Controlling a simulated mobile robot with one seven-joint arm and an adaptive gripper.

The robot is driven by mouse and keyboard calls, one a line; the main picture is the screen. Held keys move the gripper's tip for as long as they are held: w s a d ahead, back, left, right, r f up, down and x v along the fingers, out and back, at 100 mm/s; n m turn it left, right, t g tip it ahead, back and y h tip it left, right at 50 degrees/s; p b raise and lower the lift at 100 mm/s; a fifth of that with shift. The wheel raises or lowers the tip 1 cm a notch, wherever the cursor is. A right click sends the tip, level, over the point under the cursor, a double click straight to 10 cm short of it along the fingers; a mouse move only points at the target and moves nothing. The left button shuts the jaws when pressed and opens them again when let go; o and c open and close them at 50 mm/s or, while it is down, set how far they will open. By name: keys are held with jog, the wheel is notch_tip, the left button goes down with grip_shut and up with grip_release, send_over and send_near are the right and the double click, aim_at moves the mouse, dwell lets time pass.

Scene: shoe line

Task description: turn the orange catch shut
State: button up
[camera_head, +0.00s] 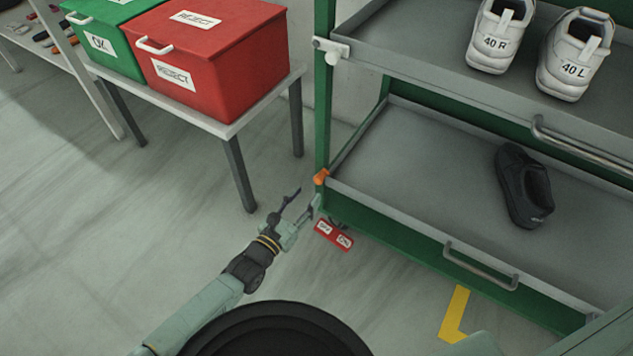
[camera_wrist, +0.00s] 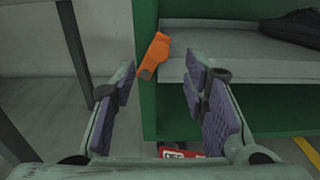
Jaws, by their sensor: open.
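The orange catch (camera_head: 321,177) sits on the green post at the left front corner of the lower grey tray (camera_head: 430,190). In the wrist view the orange catch (camera_wrist: 154,56) is tilted, its upper end leaning right, and lies beyond the fingertips, in the gap between them. My gripper (camera_head: 301,202) is open and empty, to the lower left of the catch and apart from it. Its purple-padded fingers also show in the wrist view (camera_wrist: 163,85).
A red tag (camera_head: 334,235) hangs below the tray corner. A dark shoe (camera_head: 524,186) lies on the lower tray; white shoes (camera_head: 492,40) stand on the upper one. A table with a red REJECT box (camera_head: 215,60) and a green OK box (camera_head: 97,40) stands left. Floor between is clear.

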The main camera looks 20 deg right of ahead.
aim_at(317, 182)
jog(key=x, duration=0.7)
jog(key=shift+w+d, duration=0.15)
jog(key=shift+c, duration=0.2)
grip_shut()
